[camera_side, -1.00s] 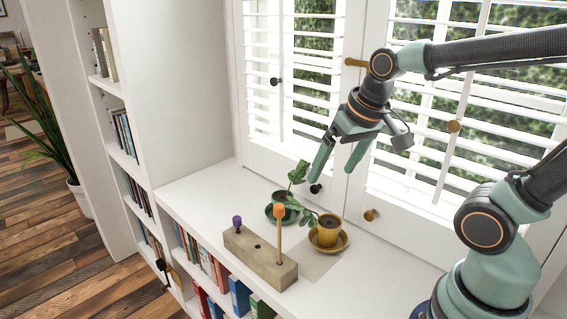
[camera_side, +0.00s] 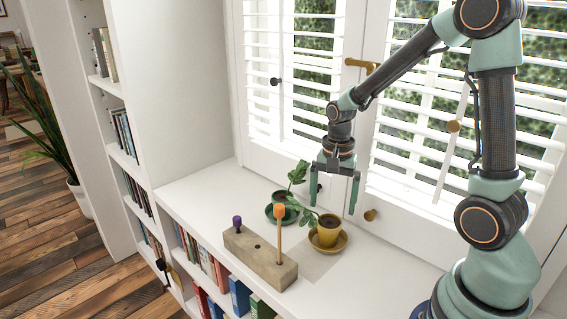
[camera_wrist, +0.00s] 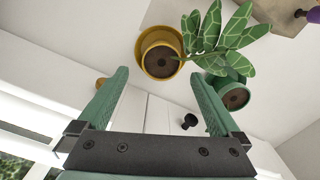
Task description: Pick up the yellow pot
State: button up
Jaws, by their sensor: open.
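The yellow pot (camera_side: 328,232) stands upright on a yellow saucer (camera_side: 343,240) on the white sill, with a leafy plant leaning out to its left. In the wrist view the yellow pot (camera_wrist: 161,61) lies beyond the fingertips, with dark soil showing. My gripper (camera_side: 334,208) is open and empty, pointing down above and behind the pots near the shutters. In the wrist view my gripper (camera_wrist: 157,76) has its fingers spread wide, with nothing between them.
A green pot (camera_side: 279,211) with a plant stands close at the left, leaves reaching toward the yellow pot. A wooden block (camera_side: 260,258) with a purple peg (camera_side: 237,221) and a tall orange peg (camera_side: 280,232) is in front. Shutter knobs (camera_side: 370,215) jut out behind.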

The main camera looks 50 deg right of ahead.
aim_at(329, 223)
jog(key=shift+w+a+f, duration=0.1)
jog(key=shift+f, duration=3.5)
grip_shut()
jog(key=shift+r, duration=0.1)
notch_tip(329, 223, up, 23)
